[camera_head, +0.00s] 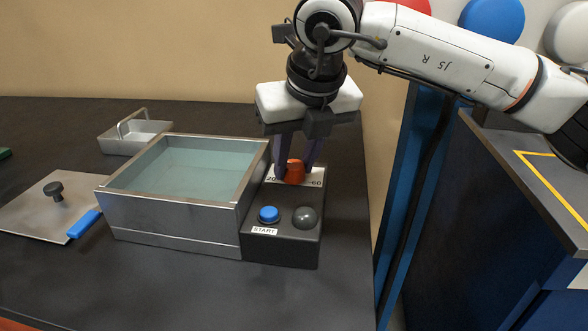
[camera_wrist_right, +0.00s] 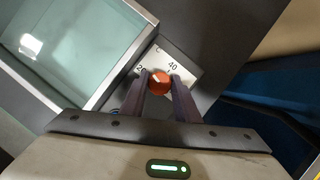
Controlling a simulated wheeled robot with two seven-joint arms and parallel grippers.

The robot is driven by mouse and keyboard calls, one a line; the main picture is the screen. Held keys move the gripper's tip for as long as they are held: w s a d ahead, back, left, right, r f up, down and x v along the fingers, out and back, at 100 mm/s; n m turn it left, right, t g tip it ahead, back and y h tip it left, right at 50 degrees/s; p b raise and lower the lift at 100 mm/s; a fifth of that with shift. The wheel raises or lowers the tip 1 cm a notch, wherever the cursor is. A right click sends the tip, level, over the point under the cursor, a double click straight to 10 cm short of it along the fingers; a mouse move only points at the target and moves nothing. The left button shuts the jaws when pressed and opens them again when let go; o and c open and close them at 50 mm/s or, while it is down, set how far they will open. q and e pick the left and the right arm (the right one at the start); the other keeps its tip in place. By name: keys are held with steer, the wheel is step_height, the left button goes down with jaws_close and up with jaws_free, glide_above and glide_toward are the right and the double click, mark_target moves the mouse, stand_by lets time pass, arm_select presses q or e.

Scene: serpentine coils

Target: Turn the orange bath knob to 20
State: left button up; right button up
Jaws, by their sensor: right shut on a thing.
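The orange bath knob (camera_head: 294,172) sits on the dark control panel (camera_head: 283,246) beside the water bath (camera_head: 172,213). A white scale plate behind it shows 20 on the left and 60 on the right. My right gripper (camera_head: 297,170) comes down from above with its fingers on both sides of the knob and is shut on it. In the right wrist view the knob (camera_wrist_right: 159,82) lies between the fingertips. A light pointer mark on its top points to the upper left, toward the side of the 20. My left gripper is not in view.
A blue button (camera_head: 269,214) marked START and a dark dome (camera_head: 305,217) sit on the panel in front of the knob. A lid (camera_head: 50,205) with a black knob lies left of the bath. A metal basket (camera_head: 136,136) stands behind it.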

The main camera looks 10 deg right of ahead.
steer(key=shift+f+n+y, duration=0.1)
steer(key=shift+n+y, duration=0.2)
steer(key=shift+n, duration=0.4)
steer(key=shift+n+g, duration=0.3)
steer(key=shift+n, duration=0.3)
steer(key=shift+s+y, duration=0.1)
steer(key=shift+y, duration=0.2)
steer(key=o, duration=1)
steer(key=shift+o, duration=0.2)
